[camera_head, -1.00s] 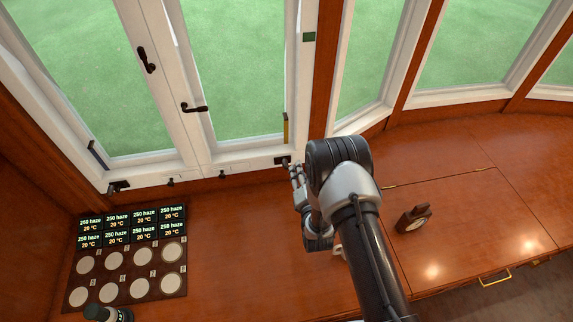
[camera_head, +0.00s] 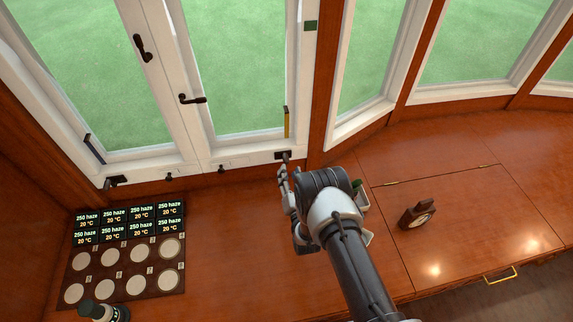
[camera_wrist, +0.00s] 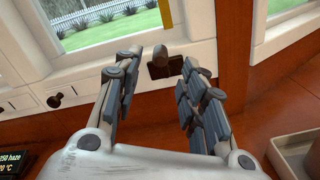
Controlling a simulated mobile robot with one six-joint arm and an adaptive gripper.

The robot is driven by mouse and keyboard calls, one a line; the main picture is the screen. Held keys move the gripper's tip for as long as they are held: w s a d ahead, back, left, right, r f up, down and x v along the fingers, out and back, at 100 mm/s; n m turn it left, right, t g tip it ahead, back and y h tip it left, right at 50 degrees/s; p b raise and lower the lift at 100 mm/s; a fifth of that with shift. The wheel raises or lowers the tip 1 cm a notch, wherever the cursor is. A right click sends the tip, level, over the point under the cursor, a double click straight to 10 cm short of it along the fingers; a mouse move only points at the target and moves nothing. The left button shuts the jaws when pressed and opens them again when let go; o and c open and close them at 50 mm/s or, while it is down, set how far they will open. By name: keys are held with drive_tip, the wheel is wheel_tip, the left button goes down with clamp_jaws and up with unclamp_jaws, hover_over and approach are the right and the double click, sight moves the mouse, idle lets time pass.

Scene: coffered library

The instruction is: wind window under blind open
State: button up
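The right casement window (camera_head: 235,70) has a white frame and a dark lever handle (camera_head: 192,99). It looks closed. A dark winder (camera_head: 284,155) sits on its sill at the lower right corner. In the wrist view this winder (camera_wrist: 164,66) is a brown knob on a dark base, beyond and between my fingertips. My gripper (camera_head: 284,178) is open and empty, just in front of the winder. I see no clear contact with it. A second dark winder (camera_head: 116,182) is at the left window's (camera_head: 85,75) lower corner. No blind is visible in these views.
A board (camera_head: 125,270) with several displays and pale discs lies on the wooden counter at left. A small wooden clock (camera_head: 417,215) stands at right. A pale pot (camera_wrist: 292,150) is close right of my gripper.

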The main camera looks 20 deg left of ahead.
sight(286, 162)
drive_tip(key=b+x, duration=0.2)
drive_tip(key=x, duration=0.4)
drive_tip(key=shift+w+a, duration=0.15)
drive_tip(key=shift+w, duration=0.15)
clamp_jaws()
